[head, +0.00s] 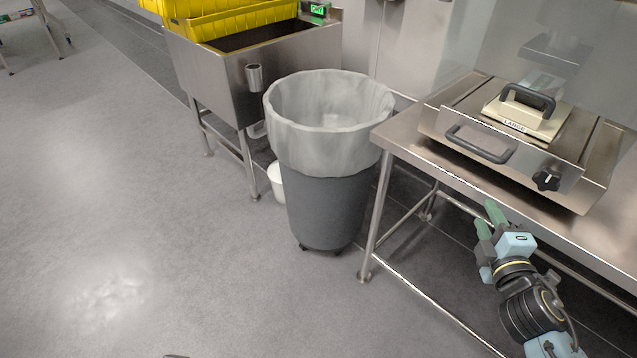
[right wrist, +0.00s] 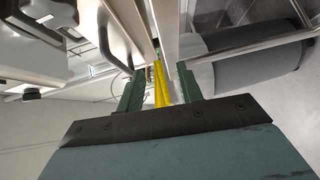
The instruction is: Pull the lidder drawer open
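The lidder (head: 520,135) is a steel machine on the steel table at the right of the head view. Its drawer front carries a dark grey bar handle (head: 480,146), with a black knob (head: 546,179) to its right. The drawer looks closed. My right gripper (head: 488,217) is below and in front of the handle, beyond the table's front edge, apart from the handle. Its green fingers are spread with nothing held between them, as the right wrist view (right wrist: 160,82) shows. There the handle (right wrist: 116,38) shows at the upper left. My left gripper is not in view.
The steel table (head: 421,150) has a front edge and legs close to my right arm. A grey bin with a pale liner (head: 330,140) stands left of the table. A steel sink with yellow crates (head: 235,18) is farther back. The floor at left is clear.

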